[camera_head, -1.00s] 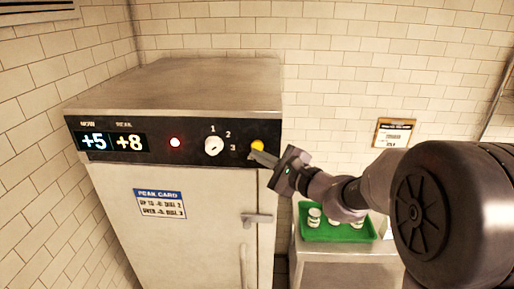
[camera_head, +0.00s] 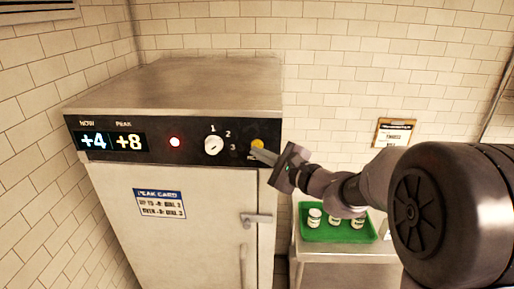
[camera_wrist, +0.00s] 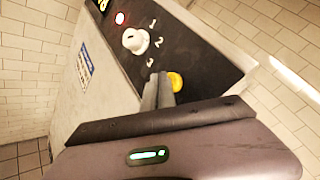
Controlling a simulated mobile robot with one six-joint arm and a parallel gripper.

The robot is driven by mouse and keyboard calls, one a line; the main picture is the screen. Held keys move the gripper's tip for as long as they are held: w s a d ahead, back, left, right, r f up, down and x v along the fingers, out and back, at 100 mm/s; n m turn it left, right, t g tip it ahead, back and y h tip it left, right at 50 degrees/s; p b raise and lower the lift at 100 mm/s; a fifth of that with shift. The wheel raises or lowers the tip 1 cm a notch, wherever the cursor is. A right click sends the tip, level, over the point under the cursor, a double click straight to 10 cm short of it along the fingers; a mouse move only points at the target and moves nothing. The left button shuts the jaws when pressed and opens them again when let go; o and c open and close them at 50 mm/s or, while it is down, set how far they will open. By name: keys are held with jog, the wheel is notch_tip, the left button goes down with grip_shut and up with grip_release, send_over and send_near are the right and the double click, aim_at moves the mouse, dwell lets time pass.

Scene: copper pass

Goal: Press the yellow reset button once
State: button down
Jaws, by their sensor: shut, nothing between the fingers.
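The yellow reset button (camera_head: 257,143) is at the right end of the black control panel on a steel cabinet. It also shows in the wrist view (camera_wrist: 176,81), just right of my fingertips. My gripper (camera_head: 255,151) is shut and empty, its fingertips at the button's lower edge in the head view. I cannot tell whether the fingertips touch the button or stand just in front of it. The fingers hide part of the label under the button.
The panel (camera_head: 190,158) also has a white dial (camera_head: 214,146) marked 1 to 3, a lit red lamp (camera_head: 175,142) and a display (camera_head: 109,140) reading NOW +4, PEAK +8. A peak card (camera_head: 159,203) is on the door. A green tray (camera_head: 312,236) with white jars stands right.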

jog(key=shift+w, duration=0.5)
dwell(0.5)
jog(key=shift+s+b, duration=0.2)
jog(key=shift+b, duration=0.1)
jog(key=shift+s+b, duration=0.4)
jog(key=shift+s, duration=0.35)
jog(key=shift+s+a+b, duration=0.1)
jog(key=shift+s+b, duration=1.15)
jog(key=shift+s, duration=1.25)
